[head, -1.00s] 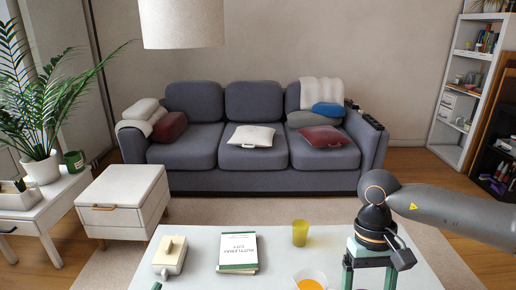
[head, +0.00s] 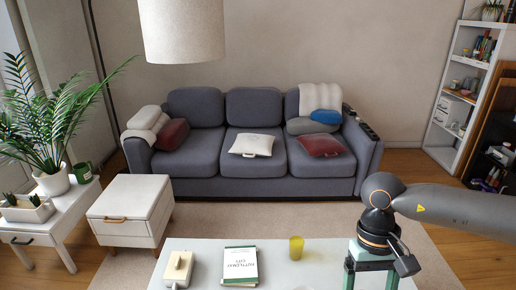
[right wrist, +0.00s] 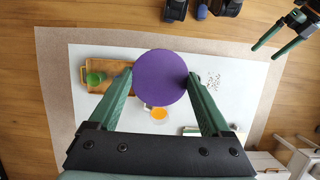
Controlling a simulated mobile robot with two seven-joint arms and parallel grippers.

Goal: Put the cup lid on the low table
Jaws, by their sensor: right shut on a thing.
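The cup lid looks like a flat purple disc (right wrist: 160,77) in the right wrist view. My right gripper (right wrist: 160,82) is shut on it, with one green finger at each side, and holds it above the white low table (right wrist: 240,95). The table also shows at the bottom of the head view (head: 212,258). My right gripper is at the table's right side in the head view (head: 370,278), its fingertips cut off and the lid out of sight. My left gripper (right wrist: 267,51) shows in the right wrist view's upper right, fingers apart and empty.
On the table are a butter dish (head: 178,268), a book (head: 240,264) and a yellow cup (head: 296,247). The right wrist view also shows a wooden tray (right wrist: 115,66) with a green item (right wrist: 95,78), and a bowl with orange contents (right wrist: 159,114).

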